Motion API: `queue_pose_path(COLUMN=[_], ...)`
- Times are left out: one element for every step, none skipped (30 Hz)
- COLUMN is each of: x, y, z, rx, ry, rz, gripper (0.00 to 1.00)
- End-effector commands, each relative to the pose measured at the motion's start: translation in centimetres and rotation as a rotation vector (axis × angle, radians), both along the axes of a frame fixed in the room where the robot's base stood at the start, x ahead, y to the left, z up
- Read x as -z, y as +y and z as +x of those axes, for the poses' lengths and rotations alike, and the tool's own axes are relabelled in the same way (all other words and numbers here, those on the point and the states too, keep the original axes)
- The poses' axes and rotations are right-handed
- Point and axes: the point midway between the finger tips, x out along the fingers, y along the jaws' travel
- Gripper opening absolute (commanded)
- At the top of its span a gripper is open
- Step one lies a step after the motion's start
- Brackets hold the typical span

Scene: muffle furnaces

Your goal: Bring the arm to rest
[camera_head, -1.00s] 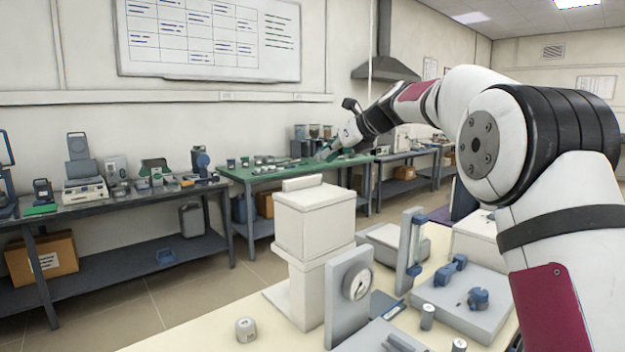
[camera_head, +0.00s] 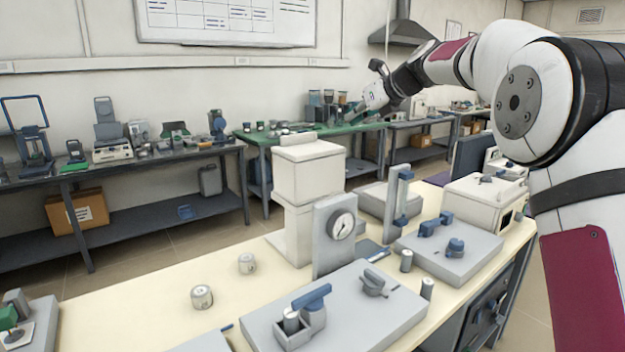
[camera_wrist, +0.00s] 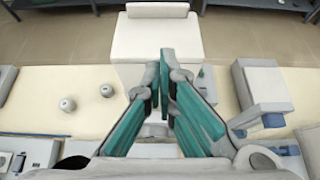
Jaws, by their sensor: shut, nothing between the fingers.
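My white and maroon arm (camera_head: 500,55) reaches up from the right and stretches toward the middle of the head view. My gripper (camera_head: 355,110) shows small at its far end, in the air over the bench. In the wrist view my gripper (camera_wrist: 160,62) has its two green-padded fingers drawn together at the tips, with nothing held. The cream bench (camera_wrist: 75,85) lies below the fingers. A white box-shaped unit (camera_wrist: 158,38) is just beyond the fingertips, and it also shows in the head view (camera_head: 308,170).
A grey gauge stand (camera_head: 340,228) stands beside the white unit. Two small metal cups (camera_head: 202,297) (camera_head: 247,263) sit on the bench. A grey plate with blue clamps (camera_head: 450,255) is at the right. The bench's left part is mostly clear. A green-topped table (camera_head: 290,140) stands behind.

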Motion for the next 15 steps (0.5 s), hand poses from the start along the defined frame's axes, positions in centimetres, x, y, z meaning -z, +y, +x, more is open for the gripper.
queue_pose_path(x=[0.0, 0.0, -0.2, -0.3, -0.4, -0.5, -0.5, -0.6, -0.6, -0.8, -0.9, -0.9, -1.1, -1.1, -1.3], y=[0.0, 0.0, 0.1, 0.0, 0.0, 0.0, 0.0, 0.0, 0.0, 0.0, 0.0, 0.0, 0.0, -0.1, -0.1], z=[0.0, 0.0, -0.5, -0.8, -1.0, -1.4, -1.7, -2.0, -2.4, -2.8, -3.2, -3.7, -4.2, -4.7, -5.4], rx=[0.0, 0.0, -0.012, -0.018, -0.026, -0.035, -0.042, -0.05, -0.06, -0.07, -0.079, -0.094, -0.105, -0.117, -0.136], ry=[0.0, 0.0, -0.007, -0.011, -0.014, -0.02, -0.024, -0.029, -0.033, -0.039, -0.044, -0.05, -0.057, -0.062, -0.071], rz=[0.0, 0.0, -0.02, -0.033, -0.045, -0.062, -0.075, -0.091, -0.109, -0.126, -0.141, -0.164, -0.185, -0.205, -0.235], gripper=[0.0, 0.0, 0.0, 0.0, 0.0, 0.0, 0.0, 0.0, 0.0, 0.0, 0.0, 0.0, 0.0, 0.0, 0.0])
